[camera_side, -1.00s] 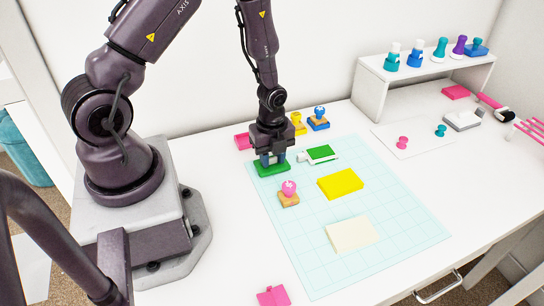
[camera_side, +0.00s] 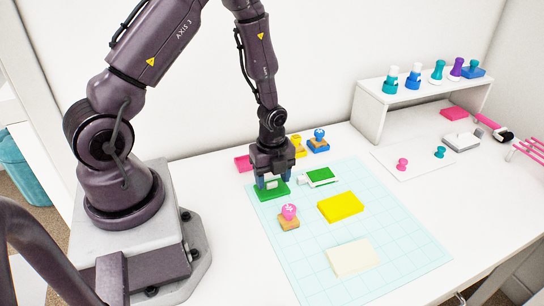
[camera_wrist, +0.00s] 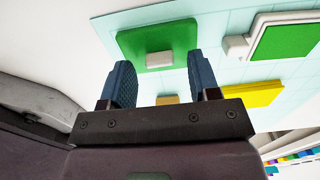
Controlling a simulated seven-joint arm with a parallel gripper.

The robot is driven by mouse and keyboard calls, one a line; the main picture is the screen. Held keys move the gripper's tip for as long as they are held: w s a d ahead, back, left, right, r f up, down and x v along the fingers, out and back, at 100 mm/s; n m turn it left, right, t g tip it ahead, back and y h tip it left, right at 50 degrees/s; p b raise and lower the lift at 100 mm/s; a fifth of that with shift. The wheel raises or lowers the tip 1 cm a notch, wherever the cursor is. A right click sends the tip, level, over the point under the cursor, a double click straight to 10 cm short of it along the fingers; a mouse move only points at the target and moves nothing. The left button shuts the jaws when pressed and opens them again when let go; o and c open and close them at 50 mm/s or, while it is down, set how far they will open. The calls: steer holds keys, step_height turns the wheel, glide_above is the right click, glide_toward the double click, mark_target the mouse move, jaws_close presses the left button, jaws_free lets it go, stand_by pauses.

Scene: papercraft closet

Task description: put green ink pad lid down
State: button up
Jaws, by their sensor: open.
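The green ink pad lid (camera_side: 280,190) lies flat on the pale blue grid mat near its far left corner. In the wrist view the lid (camera_wrist: 130,45) shows a small pale block-like handle on top. My gripper (camera_side: 272,184) is just above the lid, fingers pointing down. In the wrist view its two dark blue fingers (camera_wrist: 163,85) stand wide apart with nothing between them; the lid lies beyond the fingertips. The open green ink pad (camera_side: 321,176), green in a white case, lies right of the lid.
On the mat (camera_side: 300,268) are a yellow pad (camera_side: 340,207), a pink-topped stamp (camera_side: 289,216) and a cream block (camera_side: 352,257). Pink (camera_side: 243,163), yellow (camera_side: 296,146) and blue (camera_side: 319,141) items stand behind my gripper. A white shelf (camera_side: 372,107) with stamps stands at the back right.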

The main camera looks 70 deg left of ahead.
steer(key=s+d+r+n+t, duration=0.1)
steer(key=r+n, duration=0.2)
steer(key=r, duration=0.5)
steer(key=s+d+r+n+t+y, duration=0.1)
steer(key=d+r+n, duration=0.1)
steer(key=r, duration=0.6)
steer(key=d+r+n+t, duration=0.1)
steer(key=r+n, duration=0.2)
steer(key=r, duration=0.5)
steer(key=s+d+r+n+t+h, duration=0.1)
steer(key=s+d+r+n+t, duration=0.1)
steer(key=s+d+r+n, duration=0.3)
steer(key=s+r+n, duration=0.3)
steer(key=n, duration=0.2)
steer(key=shift+s+d+r+t, duration=0.25)
steer(key=shift+t, duration=0.05)
